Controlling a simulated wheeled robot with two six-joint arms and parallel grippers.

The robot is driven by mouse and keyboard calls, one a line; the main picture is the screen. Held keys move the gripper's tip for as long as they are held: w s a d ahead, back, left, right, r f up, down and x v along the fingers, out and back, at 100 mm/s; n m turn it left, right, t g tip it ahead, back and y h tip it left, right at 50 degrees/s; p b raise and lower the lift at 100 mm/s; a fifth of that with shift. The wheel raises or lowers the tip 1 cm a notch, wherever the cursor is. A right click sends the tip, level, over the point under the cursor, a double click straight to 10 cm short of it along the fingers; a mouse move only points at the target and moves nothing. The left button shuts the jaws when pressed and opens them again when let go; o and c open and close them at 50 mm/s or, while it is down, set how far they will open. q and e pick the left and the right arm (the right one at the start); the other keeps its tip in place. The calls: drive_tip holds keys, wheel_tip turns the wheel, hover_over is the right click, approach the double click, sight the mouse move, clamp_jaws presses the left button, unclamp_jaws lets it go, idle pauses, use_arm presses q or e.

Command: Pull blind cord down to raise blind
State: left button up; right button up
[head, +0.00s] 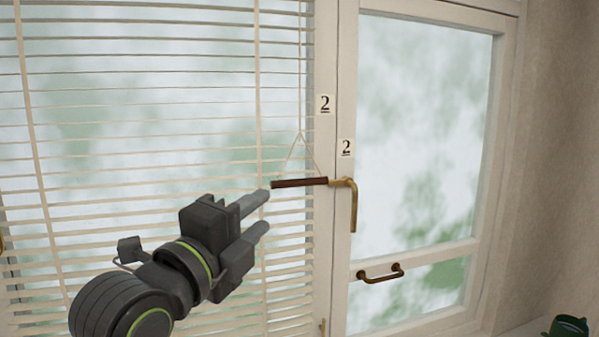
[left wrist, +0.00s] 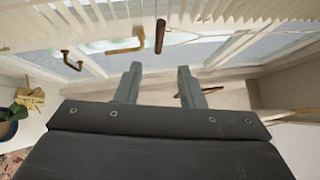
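The white slatted blind (head: 140,150) hangs lowered over the left window. Its thin cord (head: 299,85) splits near the bottom into two strands that hold a dark red-brown bar handle (head: 298,182), roughly level. My left gripper (head: 266,211) is open and empty, its fingertips close to the left end of the bar and slightly below it in the head view. Nothing lies between the fingers. My right gripper is in neither view.
A brass window latch (head: 353,205) is right beside the bar's right end in the head view. A brass pull handle (head: 380,273) sits lower on the right window. A green object (head: 568,325) is at the bottom right. A potted plant (left wrist: 8,125) shows in the left wrist view.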

sight(297, 185)
use_arm(q)
drive_tip(key=p+x, duration=0.3)
drive_tip(key=x, duration=1)
drive_tip(key=shift+w+f+p, duration=0.1)
drive_tip(key=shift+w+p, duration=0.1)
drive_tip(key=shift+p, duration=0.2)
clamp_jaws()
